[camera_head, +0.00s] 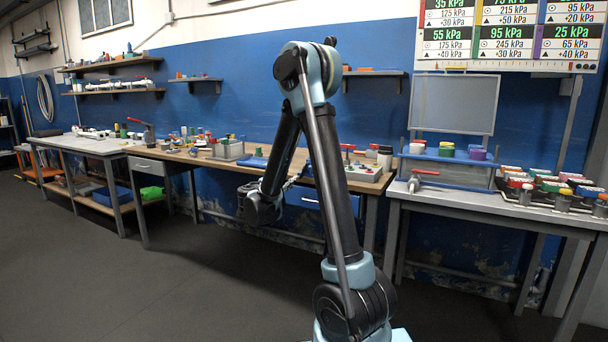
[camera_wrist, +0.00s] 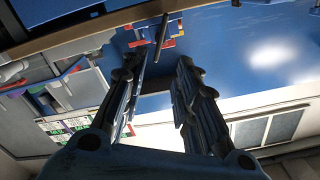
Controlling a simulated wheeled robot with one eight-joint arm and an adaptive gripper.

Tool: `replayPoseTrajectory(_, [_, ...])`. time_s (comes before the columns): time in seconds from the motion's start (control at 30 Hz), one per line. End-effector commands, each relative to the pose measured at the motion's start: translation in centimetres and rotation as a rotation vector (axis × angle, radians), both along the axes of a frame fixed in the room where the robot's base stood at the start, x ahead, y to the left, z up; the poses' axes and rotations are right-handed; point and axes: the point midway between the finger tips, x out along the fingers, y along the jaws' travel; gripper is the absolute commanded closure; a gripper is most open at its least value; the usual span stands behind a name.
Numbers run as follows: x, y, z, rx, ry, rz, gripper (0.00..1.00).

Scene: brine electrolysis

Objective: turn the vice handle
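My gripper (camera_head: 262,206) hangs in front of the middle workbench, below its top, in the head view. In the wrist view my gripper (camera_wrist: 157,78) has its two dark fingers spread apart with nothing between them. A red-handled device (camera_head: 146,130) stands at the left end of the middle bench. I cannot tell surely which of these is the vice. A thin dark bar (camera_wrist: 161,36) shows beyond the fingers in the wrist view; what it belongs to is unclear.
The middle bench (camera_head: 183,157) carries small items and a grey box (camera_head: 229,151). The right bench (camera_head: 470,199) holds colored-lid jars and a rack of colored parts (camera_head: 556,186). A left bench (camera_head: 88,146) stands farther off. The dark floor (camera_head: 150,280) in front is clear.

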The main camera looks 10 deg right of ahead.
Motion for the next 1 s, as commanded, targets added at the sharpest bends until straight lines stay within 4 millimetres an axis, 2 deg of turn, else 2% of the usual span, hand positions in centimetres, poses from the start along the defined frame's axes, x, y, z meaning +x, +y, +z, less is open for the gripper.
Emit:
replayPoseTrajectory(0.63, [9.2, -6.8, 0.0, -0.001, 0.001, -0.003, 0.72])
replayPoseTrajectory(0.8, [11.0, -8.1, 0.0, 0.000, 0.002, -0.003, 0.72])
replayPoseTrajectory(1.0, [12.0, -8.8, 0.0, 0.000, 0.001, -0.002, 0.72])
